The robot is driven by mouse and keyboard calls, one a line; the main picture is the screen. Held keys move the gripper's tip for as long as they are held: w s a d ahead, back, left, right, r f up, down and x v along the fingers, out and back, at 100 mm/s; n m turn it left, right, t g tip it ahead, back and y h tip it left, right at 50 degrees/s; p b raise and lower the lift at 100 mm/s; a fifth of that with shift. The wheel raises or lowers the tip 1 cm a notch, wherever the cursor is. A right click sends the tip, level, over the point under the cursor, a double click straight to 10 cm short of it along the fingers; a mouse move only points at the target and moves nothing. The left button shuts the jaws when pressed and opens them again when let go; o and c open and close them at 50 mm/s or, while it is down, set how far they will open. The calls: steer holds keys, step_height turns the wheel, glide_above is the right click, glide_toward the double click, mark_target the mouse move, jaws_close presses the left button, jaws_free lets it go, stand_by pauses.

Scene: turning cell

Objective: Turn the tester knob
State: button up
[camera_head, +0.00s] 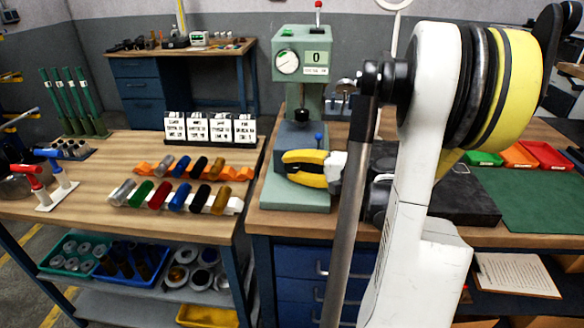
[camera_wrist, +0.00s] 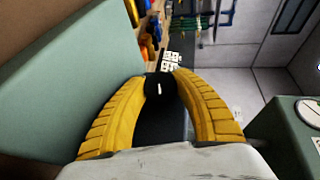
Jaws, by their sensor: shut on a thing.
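The tester (camera_head: 302,105) is a pale green upright machine on the right-hand bench, with a round white dial (camera_head: 287,62) and a display reading 0. My gripper (camera_head: 287,167) is low at the tester's front, just above its base plate. In the wrist view its yellow fingers (camera_wrist: 160,80) are shut around the black tester knob (camera_wrist: 158,90), which bears a short white mark.
Left of the tester, a wooden bench holds coloured cylinders (camera_head: 170,196) on racks and a row of white cards (camera_head: 210,128). A dark slab (camera_head: 462,195), a green mat (camera_head: 535,205) and small trays (camera_head: 520,155) lie to the right.

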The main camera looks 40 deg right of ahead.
steer(key=o, duration=1.3)
steer(key=shift+c, duration=0.2)
steer(key=shift+s, duration=0.1)
steer(key=shift+v, duration=3.95)
steer(key=shift+o, duration=0.2)
